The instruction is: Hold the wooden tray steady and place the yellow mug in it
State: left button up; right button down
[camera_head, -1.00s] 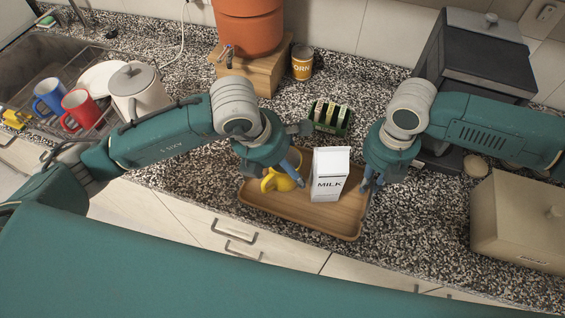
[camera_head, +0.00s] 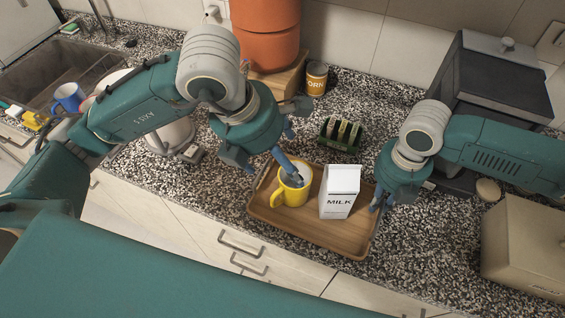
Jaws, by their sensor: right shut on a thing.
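The yellow mug (camera_head: 290,193) stands upright in the left part of the wooden tray (camera_head: 318,233), handle to the left. A white milk carton (camera_head: 339,197) stands beside it in the tray. My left gripper (camera_head: 295,177) is above the mug, with a blue finger overlapping the mug's rim and opening. Whether it touches the mug, and how far its fingers are apart, is unclear. My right gripper (camera_head: 377,197) is shut on the tray's right edge, its fingers partly hidden by its own body.
A green rack with slices (camera_head: 341,133) stands behind the tray. A corn can (camera_head: 316,79) and an orange pot (camera_head: 266,35) are farther back. A beige box (camera_head: 525,245) sits at the right. A blue mug (camera_head: 69,97) is by the sink at the left.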

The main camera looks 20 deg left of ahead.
dwell(0.3)
jog(key=c, duration=1.6)
grip_release()
jog(key=shift+c, duration=0.2)
